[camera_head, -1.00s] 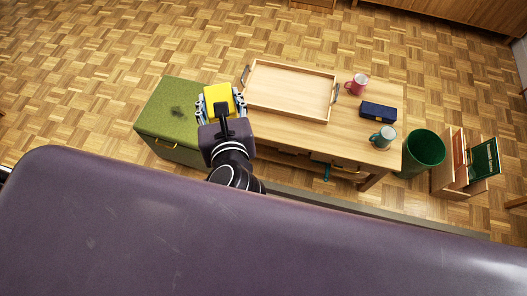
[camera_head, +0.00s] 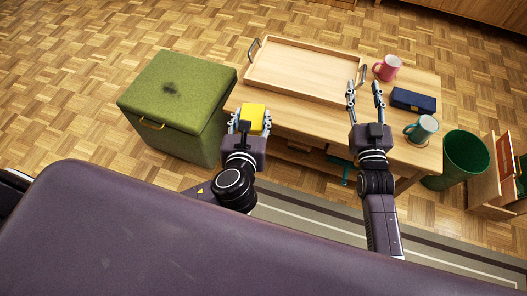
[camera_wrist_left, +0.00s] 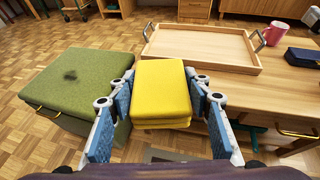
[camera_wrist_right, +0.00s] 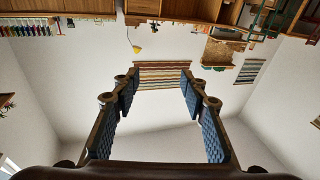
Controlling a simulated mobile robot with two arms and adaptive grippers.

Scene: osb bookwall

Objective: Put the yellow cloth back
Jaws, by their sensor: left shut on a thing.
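The folded yellow cloth (camera_head: 254,118) is held in my left gripper (camera_head: 249,122), near the left end of the wooden table. In the left wrist view the yellow cloth (camera_wrist_left: 161,88) sits between the two fingers of my left gripper (camera_wrist_left: 162,95), a thick stack of folds. My right gripper (camera_head: 365,92) is open and empty, its fingers apart over the front of the table, right of the tray. In the right wrist view my right gripper (camera_wrist_right: 160,95) has nothing between its fingers.
A wooden tray (camera_head: 258,84) with metal handles lies on the table (camera_head: 300,118). A pink mug (camera_head: 388,68), dark blue case (camera_head: 413,100) and teal mug (camera_head: 421,129) stand at the right.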

